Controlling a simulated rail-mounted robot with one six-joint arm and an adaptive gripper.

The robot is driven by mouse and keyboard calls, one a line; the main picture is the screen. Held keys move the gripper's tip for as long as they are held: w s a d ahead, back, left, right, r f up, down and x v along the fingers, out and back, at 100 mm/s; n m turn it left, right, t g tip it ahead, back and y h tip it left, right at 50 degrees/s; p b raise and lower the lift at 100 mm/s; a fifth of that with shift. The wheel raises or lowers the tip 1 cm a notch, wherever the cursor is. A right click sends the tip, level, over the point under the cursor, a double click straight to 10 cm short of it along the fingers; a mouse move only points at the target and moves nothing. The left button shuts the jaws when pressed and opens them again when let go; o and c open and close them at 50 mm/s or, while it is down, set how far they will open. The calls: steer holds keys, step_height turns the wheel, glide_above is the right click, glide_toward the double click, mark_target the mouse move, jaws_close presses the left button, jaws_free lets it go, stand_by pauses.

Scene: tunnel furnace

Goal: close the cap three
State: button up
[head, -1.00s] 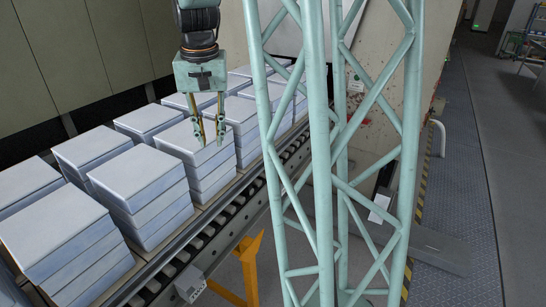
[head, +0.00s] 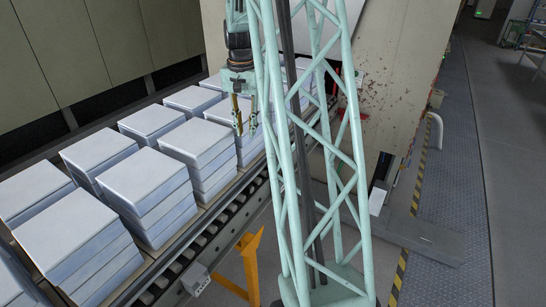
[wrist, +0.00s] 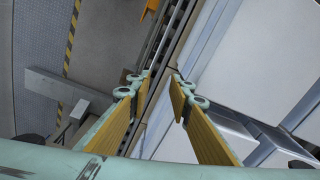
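I cannot make out any cap in the head or wrist view. My gripper (head: 245,130) hangs pointing down over the stacks of slabs near the conveyor's inner side, partly beside the lattice column that blocks part of the view. In the wrist view my gripper (wrist: 161,76) has its two yellow-padded fingers apart with nothing between them. The conveyor edge runs beneath the gap.
Stacks of pale slabs (head: 145,180) stand in rows along the roller conveyor (head: 215,230). A stained pale wall (head: 392,105) stands beyond the column. A yellow bracket (head: 250,265) juts from the conveyor's side. The grey floor (head: 515,180) at right is open.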

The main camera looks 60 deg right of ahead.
steer(key=s+d+f+m+p, duration=0.3)
steer(key=d+f, duration=0.4)
steer(key=d, duration=0.6)
steer(key=shift+s+p, duration=0.2)
steer(key=shift+p, duration=0.6)
steer(key=shift+f, duration=0.15)
steer(key=shift+a+f+p, duration=0.1)
steer(key=shift+f+p, duration=0.8)
steer(key=shift+f, duration=5.9)
steer(key=shift+c, duration=0.7)
